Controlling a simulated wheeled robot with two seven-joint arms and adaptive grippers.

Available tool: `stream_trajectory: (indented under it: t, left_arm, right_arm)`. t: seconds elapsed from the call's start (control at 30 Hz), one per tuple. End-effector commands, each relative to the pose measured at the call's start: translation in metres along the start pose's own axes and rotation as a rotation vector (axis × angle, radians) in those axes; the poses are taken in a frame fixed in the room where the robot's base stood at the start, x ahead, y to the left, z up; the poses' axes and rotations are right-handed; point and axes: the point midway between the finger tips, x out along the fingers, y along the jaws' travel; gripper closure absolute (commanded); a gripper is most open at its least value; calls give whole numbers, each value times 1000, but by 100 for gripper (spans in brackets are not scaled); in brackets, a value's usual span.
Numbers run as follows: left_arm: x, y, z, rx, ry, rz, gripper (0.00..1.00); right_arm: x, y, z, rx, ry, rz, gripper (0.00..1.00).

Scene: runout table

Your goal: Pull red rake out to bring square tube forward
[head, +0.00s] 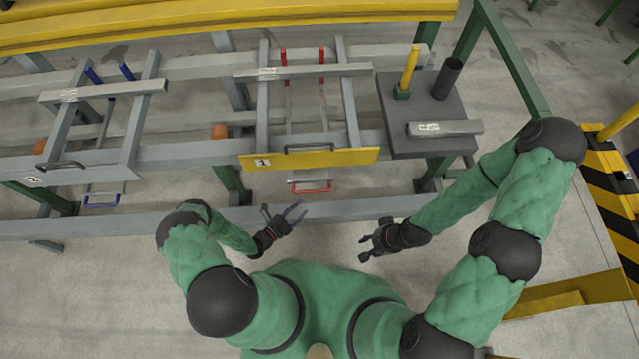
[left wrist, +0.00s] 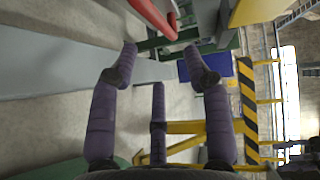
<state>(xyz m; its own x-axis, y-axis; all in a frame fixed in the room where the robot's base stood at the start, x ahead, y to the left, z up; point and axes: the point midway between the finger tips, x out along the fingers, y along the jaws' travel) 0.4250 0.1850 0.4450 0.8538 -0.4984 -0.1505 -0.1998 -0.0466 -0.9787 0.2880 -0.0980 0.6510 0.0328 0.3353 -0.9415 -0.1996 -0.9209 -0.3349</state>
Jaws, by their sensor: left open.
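The red rake's handle (head: 311,188) hangs out below the yellow front plate. Its two red prongs (head: 321,56) stand up at the back of the lane, behind a labelled grey square tube (head: 300,71) lying across the lane's rails. The rake's middle is partly hidden by the plate. My left gripper (head: 284,209) is open and empty, just in front of and left of the red handle, not touching it. In the left wrist view the red handle (left wrist: 153,17) shows at the top, beyond the open fingers (left wrist: 163,62). My right gripper (head: 370,239) is open and empty, right of the handle.
The yellow plate (head: 308,160), marked 1, has a black grip. A left lane holds a blue rake (head: 101,199) and another grey tube (head: 100,91). A dark board (head: 402,148) at right carries a tube and two posts. A grey rail (head: 150,223) runs along the front.

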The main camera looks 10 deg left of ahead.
Motion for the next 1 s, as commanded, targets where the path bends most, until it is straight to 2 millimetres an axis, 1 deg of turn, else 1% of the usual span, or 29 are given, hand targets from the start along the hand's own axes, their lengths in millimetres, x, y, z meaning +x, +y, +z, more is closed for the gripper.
stream_trajectory:
  t: [0.07, 0.17, 0.27, 0.5, 0.7, 0.83, 1.0]
  left_arm:
    - [2, 0, 3, -10, -15, -8, 51]
    - [12, 0, 3, -9, -13, -8, 51]
    - [27, 0, 2, -7, -10, -8, 51]
    - [70, 1, 2, -4, -8, -6, 51]
    - [96, 0, 3, -5, -9, -6, 51]
    - [104, 0, 4, -6, -11, -6, 51]
    - [107, -1, 4, -6, -12, -6, 51]
  right_arm:
    - [1, 0, 0, 0, -1, 0, 60]
    - [2, 1, 0, 0, -1, 0, 60]
    - [4, 2, 0, 0, -1, 0, 60]
    - [11, 4, 0, 0, -1, 0, 60]
    - [16, 6, 0, 0, 0, 0, 60]
    - [17, 6, 0, 0, 0, 0, 60]
    - [17, 6, 0, 0, 0, 0, 60]
